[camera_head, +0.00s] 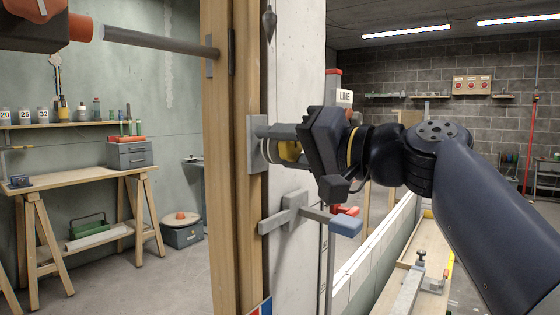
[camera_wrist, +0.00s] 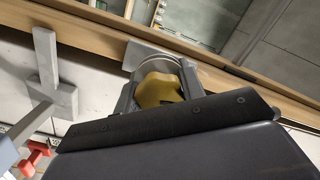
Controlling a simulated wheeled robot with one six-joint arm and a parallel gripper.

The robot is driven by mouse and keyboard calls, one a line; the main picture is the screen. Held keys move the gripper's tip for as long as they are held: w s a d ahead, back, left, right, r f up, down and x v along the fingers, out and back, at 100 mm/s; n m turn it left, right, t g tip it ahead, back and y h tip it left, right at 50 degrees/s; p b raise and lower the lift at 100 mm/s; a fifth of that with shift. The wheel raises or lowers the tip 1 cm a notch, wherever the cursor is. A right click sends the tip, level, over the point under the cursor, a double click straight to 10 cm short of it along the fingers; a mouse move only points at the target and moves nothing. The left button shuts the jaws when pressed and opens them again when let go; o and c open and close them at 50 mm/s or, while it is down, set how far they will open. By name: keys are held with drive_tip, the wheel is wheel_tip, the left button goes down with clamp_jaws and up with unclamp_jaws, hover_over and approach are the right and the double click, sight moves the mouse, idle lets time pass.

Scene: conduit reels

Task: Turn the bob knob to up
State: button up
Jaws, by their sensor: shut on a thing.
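A yellow knob (camera_head: 289,151), which I take as the bob knob, sits on a grey plate (camera_head: 256,145) on the wooden post. In the wrist view the yellow knob (camera_wrist: 157,91) shows in front of a round grey housing (camera_wrist: 143,56). My gripper (camera_head: 274,146) reaches in from the right and is shut on the knob, with a finger on either side of it in the wrist view. The fingers and gripper body hide part of the knob. I see no marking that tells which way it points.
Just below my gripper, a grey bracket (camera_head: 293,207) carries a lever with a blue end (camera_head: 346,226); a red part (camera_head: 345,211) is beside it. A dark plumb bob (camera_head: 268,22) hangs above. A wooden workbench (camera_head: 85,174) stands at left, with open floor before it.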

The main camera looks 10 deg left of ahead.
drive_tip(key=n+b, duration=0.1)
drive_tip(key=n, duration=0.1)
drive_tip(key=n+b, duration=0.1)
drive_tip(key=n, duration=0.1)
drive_tip(key=n+b, duration=0.2)
drive_tip(key=n, duration=0.1)
drive_tip(key=shift+f, duration=0.25)
drive_tip(key=n+b, duration=0.2)
drive_tip(key=n, duration=0.3)
drive_tip(key=shift+r+n, duration=0.1)
drive_tip(key=shift+n, duration=0.3)
drive_tip(key=o, duration=1)
drive_tip(key=shift+r, duration=0.1)
drive_tip(key=shift+d, duration=0.15)
drive_tip(key=v, duration=1)
drive_tip(key=shift+s+d+r+p, duration=0.15)
drive_tip(key=shift+s+d+p, duration=0.05)
drive_tip(key=shift+d+p, duration=0.1)
drive_tip(key=shift+w+a, duration=0.1)
drive_tip(key=shift+a, duration=0.1)
